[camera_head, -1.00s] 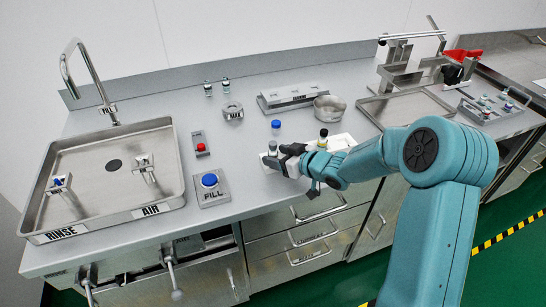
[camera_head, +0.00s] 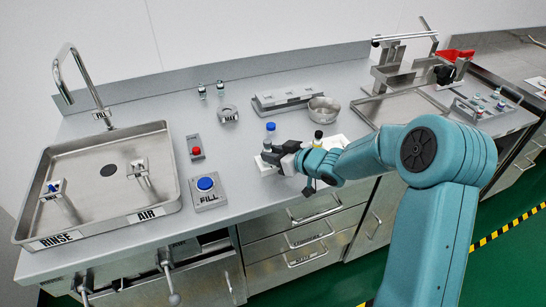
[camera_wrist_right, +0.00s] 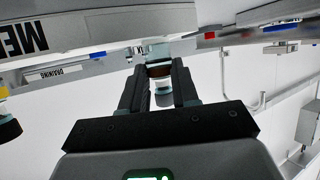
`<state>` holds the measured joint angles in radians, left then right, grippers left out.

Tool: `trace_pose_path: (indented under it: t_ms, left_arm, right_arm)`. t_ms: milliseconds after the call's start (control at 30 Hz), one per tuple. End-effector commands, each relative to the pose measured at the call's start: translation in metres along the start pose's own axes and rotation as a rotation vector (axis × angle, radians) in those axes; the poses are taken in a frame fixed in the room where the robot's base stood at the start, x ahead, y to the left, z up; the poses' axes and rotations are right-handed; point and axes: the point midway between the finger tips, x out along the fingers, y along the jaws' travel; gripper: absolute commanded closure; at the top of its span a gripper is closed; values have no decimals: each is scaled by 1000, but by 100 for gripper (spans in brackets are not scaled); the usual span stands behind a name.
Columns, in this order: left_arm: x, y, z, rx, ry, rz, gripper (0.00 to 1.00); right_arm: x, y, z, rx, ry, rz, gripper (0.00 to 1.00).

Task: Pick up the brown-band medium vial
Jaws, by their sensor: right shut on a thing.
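My right gripper (camera_head: 272,154) is shut on a small vial at the left end of the white rack (camera_head: 335,142). In the right wrist view the gripper (camera_wrist_right: 160,80) has its two dark fingers on either side of the vial (camera_wrist_right: 159,72), which shows a brown band and a clear body. In the head view the fingers hide much of it, and I cannot tell whether it is clear of the rack. My left gripper is not in view.
A sink (camera_head: 100,185) is at the left, with a red button (camera_head: 196,152) and a blue FILL button (camera_head: 205,184) beside it. A metal bowl (camera_head: 323,109) and a grey block (camera_head: 288,99) stand behind.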

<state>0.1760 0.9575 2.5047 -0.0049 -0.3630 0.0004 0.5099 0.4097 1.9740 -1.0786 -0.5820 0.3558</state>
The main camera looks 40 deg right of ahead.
Motion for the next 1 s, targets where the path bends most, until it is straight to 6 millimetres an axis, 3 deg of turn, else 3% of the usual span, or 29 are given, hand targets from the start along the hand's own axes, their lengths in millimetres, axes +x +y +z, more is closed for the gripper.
trace_pose_path:
  t_ms: [300, 500, 700, 1000]
  left_arm:
    - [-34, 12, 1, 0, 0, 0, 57]
    - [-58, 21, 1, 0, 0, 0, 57]
    - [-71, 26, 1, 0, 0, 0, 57]
    - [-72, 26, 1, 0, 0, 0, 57]
  right_arm:
    - [-37, 0, -91, -6, 7, 1, 99]
    - [-58, 0, -141, -4, 5, 1, 99]
    - [-68, 0, -166, -2, 3, 0, 99]
    - [-69, -4, -172, -5, 3, -7, 99]
